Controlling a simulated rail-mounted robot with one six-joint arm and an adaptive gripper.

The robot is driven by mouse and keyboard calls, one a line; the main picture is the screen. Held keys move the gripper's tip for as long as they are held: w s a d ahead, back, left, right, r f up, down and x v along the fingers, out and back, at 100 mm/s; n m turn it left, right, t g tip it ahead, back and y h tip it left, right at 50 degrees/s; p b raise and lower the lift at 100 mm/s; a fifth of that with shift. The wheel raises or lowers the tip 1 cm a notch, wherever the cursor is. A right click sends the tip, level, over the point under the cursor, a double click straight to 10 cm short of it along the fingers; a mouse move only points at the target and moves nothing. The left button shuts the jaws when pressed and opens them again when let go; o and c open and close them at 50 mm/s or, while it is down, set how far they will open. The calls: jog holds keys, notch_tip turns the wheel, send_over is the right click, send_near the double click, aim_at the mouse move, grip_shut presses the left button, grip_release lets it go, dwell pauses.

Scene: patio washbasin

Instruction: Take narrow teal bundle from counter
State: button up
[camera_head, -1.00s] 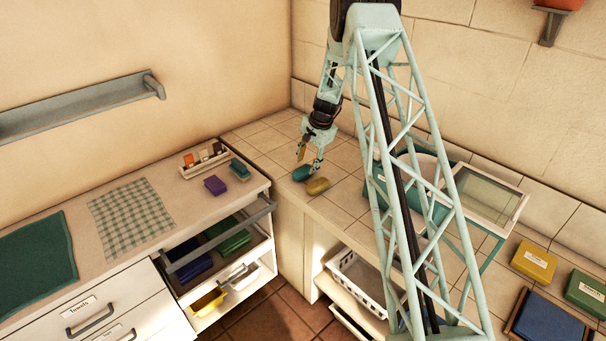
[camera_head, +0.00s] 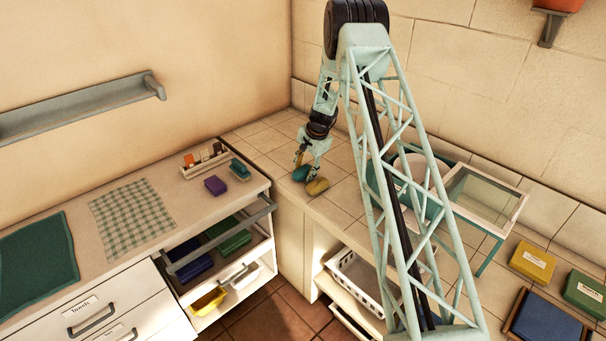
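A small rounded teal bundle (camera_head: 301,173) lies on the tiled counter (camera_head: 345,212) near the corner, with an olive-yellow bundle (camera_head: 317,187) close beside it at the lower right. My gripper (camera_head: 307,164) points down right at the teal bundle, its two fingers apart. One finger is behind the bundle's upper left, the other at its right side. I cannot tell whether the fingers touch it. Another teal bundle (camera_head: 239,170) lies on the left counter, next to a purple one (camera_head: 215,185).
A small caddy (camera_head: 205,158) stands at the back of the left counter. An open drawer (camera_head: 222,250) with folded cloths juts out below. The basin (camera_head: 412,172) and a glass-lidded box (camera_head: 488,198) stand to the right, partly behind my arm.

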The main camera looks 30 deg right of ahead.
aim_at(304, 169)
jog(key=shift+c, duration=0.4)
jog(key=c, duration=0.6)
jog(key=shift+c, duration=0.2)
jog(key=shift+r, duration=0.15)
jog(key=shift+r+b, duration=0.35)
jog(key=shift+r, duration=4.55)
